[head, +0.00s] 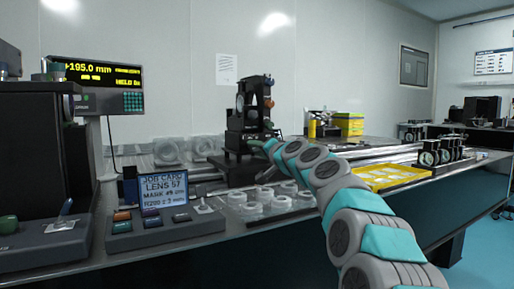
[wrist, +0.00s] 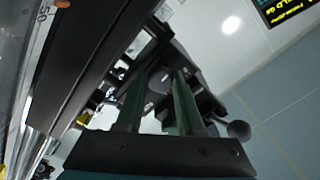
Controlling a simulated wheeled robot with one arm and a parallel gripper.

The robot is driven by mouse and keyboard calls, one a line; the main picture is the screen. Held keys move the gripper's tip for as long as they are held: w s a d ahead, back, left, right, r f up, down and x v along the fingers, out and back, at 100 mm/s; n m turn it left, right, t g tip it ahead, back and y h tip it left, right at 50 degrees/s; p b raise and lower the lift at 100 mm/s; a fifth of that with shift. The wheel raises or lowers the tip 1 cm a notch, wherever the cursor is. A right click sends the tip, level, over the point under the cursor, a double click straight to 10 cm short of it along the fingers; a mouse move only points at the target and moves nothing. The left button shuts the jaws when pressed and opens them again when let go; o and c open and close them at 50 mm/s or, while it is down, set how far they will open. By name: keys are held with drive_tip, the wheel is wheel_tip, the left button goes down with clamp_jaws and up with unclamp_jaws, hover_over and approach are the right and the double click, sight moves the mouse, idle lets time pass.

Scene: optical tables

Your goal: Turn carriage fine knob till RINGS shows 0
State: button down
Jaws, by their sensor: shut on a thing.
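The carriage (head: 238,158) is a dark block on the rail, carrying a black upright mount (head: 250,112) with round orange and blue knobs. My gripper (head: 264,147) reaches its right side. In the wrist view my gripper's two dark green fingers (wrist: 160,98) are closed around a round dark grey knob (wrist: 158,82), seemingly the fine knob, partly hidden by them. The readout (head: 98,76) shows yellow figures near +195.0 mm and a line like HELD; I cannot read a RINGS value. Its corner shows in the wrist view (wrist: 286,12).
A job card screen (head: 163,190) reads LENS 57 on a grey control box (head: 165,225). Clear ring-shaped parts (head: 270,202) lie on the table front. A yellow tray (head: 390,177) is at right. A black ball-ended lever (wrist: 238,130) sits close right of the fingers.

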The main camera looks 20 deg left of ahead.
drive_tip(key=shift+a+f+m, duration=0.1)
drive_tip(key=shift+m, duration=0.2)
drive_tip(key=c, duration=0.5)
unclamp_jaws()
drive_tip(key=shift+s, duration=0.15)
drive_tip(key=shift+b+v, duration=0.95)
drive_tip(key=shift+v, duration=2.9)
